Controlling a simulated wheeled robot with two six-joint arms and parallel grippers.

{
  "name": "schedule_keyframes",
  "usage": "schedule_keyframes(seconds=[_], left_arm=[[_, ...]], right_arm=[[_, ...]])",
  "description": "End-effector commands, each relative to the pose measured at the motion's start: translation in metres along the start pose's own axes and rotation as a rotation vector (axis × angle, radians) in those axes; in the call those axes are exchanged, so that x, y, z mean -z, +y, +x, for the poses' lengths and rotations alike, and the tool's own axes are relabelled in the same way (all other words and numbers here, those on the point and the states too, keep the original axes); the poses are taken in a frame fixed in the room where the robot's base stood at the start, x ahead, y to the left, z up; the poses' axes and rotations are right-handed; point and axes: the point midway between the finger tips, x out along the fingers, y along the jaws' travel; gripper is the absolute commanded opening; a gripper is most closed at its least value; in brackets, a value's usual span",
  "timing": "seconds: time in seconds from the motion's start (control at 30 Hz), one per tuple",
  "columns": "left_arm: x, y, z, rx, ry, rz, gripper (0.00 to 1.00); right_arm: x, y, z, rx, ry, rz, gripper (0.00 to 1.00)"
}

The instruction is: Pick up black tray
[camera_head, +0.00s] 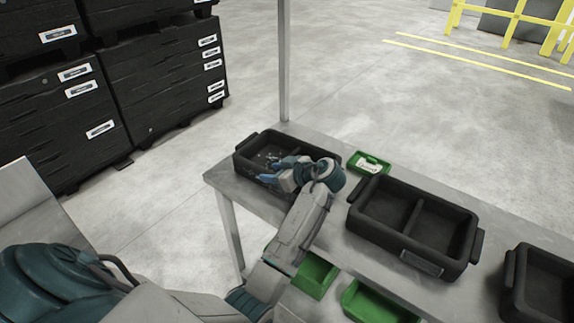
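A black tray (247,158) with a divider and end handles sits on the grey metal table at its far left end. Small light specks show inside it. My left gripper (271,171) is over the tray's near side, its fingers apart and pointing left; I cannot tell whether they touch the tray. My wrist hides part of the tray's near wall and right end. A second black tray (380,233), empty with two compartments, sits at the middle of the table. A third black tray (546,290) is cut off at the right edge. My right gripper is not in view.
A small green bin (372,158) with a white label stands between the first two trays. Green bins (378,303) sit below the tabletop (328,212). A metal post (284,60) rises at the table's back edge. Stacked black crates (165,75) stand behind left.

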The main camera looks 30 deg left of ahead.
Motion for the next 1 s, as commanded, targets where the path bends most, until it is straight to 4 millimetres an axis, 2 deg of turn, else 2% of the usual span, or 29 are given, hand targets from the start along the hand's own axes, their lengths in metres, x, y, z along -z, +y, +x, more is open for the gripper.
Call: schedule_keyframes(seconds=[0.03,0.2,0.23,0.53,0.63,1.0], left_arm=[[0.0,0.0,0.0,0.0,0.0,0.0,0.37],[0.0,0.0,0.0,0.0,0.0,0.0,0.03],[0.0,0.0,0.0,0.0,0.0,0.0,0.0],[0.002,0.0,-0.001,-0.001,0.001,-0.002,0.0],[0.008,0.001,-0.004,-0.001,0.001,-0.004,0.0],[0.07,0.001,-0.034,-0.002,0.002,-0.006,0.0]], right_arm=[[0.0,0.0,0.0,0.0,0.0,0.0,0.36],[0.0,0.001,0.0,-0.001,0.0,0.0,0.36],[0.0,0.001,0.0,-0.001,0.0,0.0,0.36],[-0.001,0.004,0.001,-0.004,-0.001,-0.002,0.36],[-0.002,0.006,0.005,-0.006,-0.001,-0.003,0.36],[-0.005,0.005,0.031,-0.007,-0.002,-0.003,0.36]])
